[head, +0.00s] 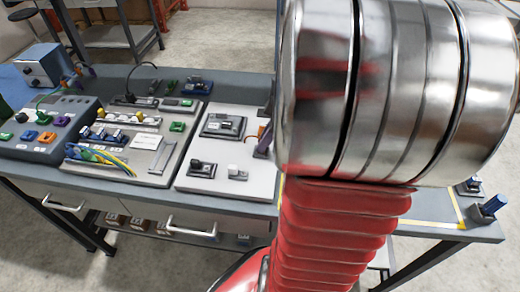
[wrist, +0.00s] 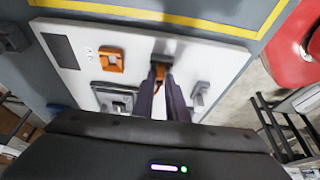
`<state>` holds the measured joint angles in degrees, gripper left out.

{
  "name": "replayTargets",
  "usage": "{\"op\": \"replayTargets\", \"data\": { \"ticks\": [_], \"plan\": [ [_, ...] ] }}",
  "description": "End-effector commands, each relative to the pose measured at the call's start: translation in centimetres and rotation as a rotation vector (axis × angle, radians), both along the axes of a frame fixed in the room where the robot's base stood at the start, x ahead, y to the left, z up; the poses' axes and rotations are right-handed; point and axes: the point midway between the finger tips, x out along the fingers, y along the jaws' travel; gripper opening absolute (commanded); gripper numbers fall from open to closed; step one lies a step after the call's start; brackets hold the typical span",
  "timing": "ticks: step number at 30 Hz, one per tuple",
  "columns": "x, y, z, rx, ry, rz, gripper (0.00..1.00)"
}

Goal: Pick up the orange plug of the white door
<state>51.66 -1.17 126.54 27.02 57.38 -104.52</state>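The white door is the pale panel (head: 262,192) on the bench in the head view. It fills the upper wrist view (wrist: 85,45). My gripper (wrist: 162,76) points down at it, with its two dark purple fingers on either side of a small orange plug (wrist: 159,73). This plug sits at a dark block on the panel. The orange fills the narrow gap at the fingertips, but I cannot tell whether they press on it. My arm hides much of the panel's right side in the head view.
A grey latch-like fixture (wrist: 118,98) and a grey handle (wrist: 200,93) flank the fingers. In the head view, a board with yellow cables (head: 105,160) and a box of coloured plugs (head: 40,128) stand left. Blue-topped fixtures (head: 490,207) stand at the bench's right end.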

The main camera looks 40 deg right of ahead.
Motion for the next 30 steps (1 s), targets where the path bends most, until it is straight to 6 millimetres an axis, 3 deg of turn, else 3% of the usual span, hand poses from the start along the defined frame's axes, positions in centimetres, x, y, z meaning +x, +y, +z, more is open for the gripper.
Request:
{"op": "replayTargets", "data": {
  "ticks": [5, 20, 25, 30],
  "plan": [
    [0.0, 0.0, 0.0, 0.000, 0.000, 0.000, 0.00],
    [0.0, 0.0, 0.2, 0.000, 0.000, 0.001, 0.00],
    [0.1, 0.0, 1.5, -0.001, -0.002, 0.001, 0.00],
    [0.1, -0.1, 4.2, -0.004, -0.003, 0.001, 0.00]
  ]
}}
